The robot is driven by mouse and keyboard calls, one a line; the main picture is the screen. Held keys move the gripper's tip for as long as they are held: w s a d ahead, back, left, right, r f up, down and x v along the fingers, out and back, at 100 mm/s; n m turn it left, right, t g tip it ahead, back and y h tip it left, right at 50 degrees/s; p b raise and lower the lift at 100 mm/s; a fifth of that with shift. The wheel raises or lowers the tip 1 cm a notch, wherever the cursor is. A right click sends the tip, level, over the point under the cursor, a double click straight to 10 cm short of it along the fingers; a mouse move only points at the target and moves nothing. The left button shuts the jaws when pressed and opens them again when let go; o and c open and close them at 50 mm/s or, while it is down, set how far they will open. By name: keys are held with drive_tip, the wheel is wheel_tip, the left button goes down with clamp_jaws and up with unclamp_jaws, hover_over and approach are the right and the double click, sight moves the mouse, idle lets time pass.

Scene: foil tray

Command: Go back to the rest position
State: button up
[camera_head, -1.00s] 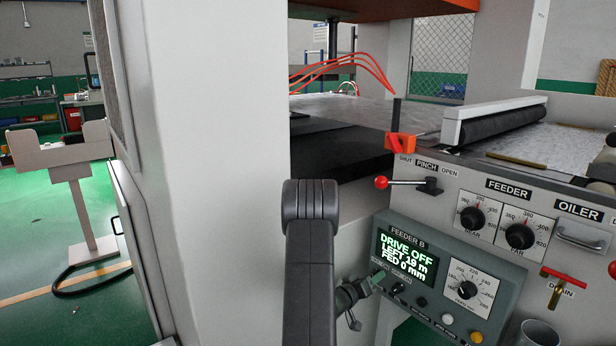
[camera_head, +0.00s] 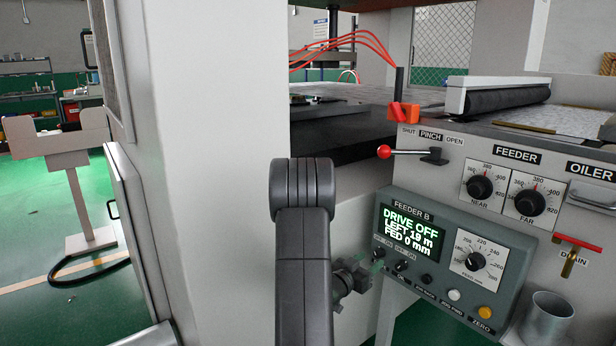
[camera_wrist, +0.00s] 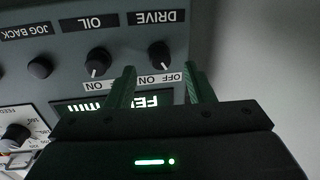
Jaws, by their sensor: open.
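My gripper (camera_wrist: 160,83) is open in the wrist view, its two green fingers pointing at the feeder panel. The DRIVE knob (camera_wrist: 159,56) shows between and just beyond the fingertips. I see nothing held between the fingers. Whether a finger touches the panel I cannot tell. In the head view, my dark arm stands in front of the machine, and the gripper is small beside the left edge of the FEEDER B panel (camera_head: 392,208), partly hidden. The panel's display (camera_head: 408,232) reads DRIVE OFF, LEFT 19 m, FED 0 mm.
The OIL knob (camera_wrist: 98,61) and JOG BACK button (camera_wrist: 39,67) are close to the fingers. A red-balled PINCH lever (camera_head: 384,152) sticks out above the panel. A metal cup (camera_head: 547,319) stands at the lower right. A white machine column (camera_head: 220,200) stands left of my arm.

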drive_tip(key=v, duration=0.8)
drive_tip(key=shift+p, duration=0.45)
drive_tip(key=shift+s, duration=0.1)
